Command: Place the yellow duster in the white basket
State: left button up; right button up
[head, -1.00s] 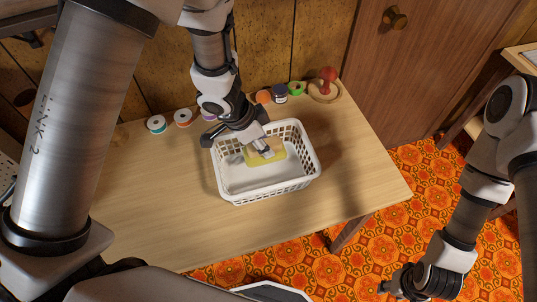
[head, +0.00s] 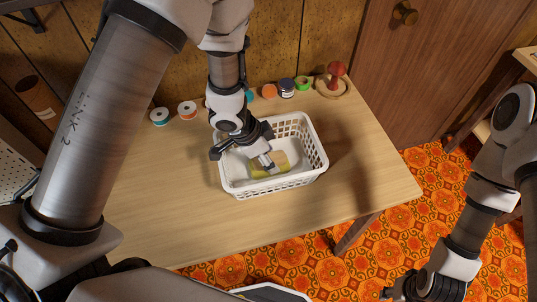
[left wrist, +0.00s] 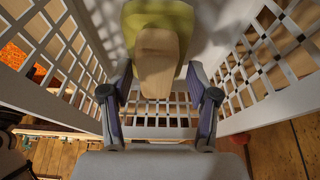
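The white basket (head: 317,150) stands on the wooden table, with slotted walls. The yellow duster (head: 281,161) is inside it, partly covered by my left gripper (head: 267,163). In the left wrist view the duster (left wrist: 180,18) shows at the top, with a tan part (left wrist: 157,60) pointing toward the fingers. My left gripper (left wrist: 160,92) reaches down into the basket; its fingers are spread, with gaps on both sides of the tan part. My right gripper (head: 398,291) hangs low over the floor at the bottom edge, its fingers mostly cut off.
A red pincushion (head: 336,70) stands on a wooden dish (head: 331,90). The table (head: 165,200) is clear left of the basket.

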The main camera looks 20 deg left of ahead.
pick_arm(q)
jog(key=shift+r, duration=0.1)
jog(key=shift+r, duration=0.4)
jog(key=p+v, duration=0.4)
jog(key=v, duration=0.7)
jog(key=shift+s+a, duration=0.2)
jog(key=shift+a, duration=0.05)
jog(key=shift+r, duration=0.15)
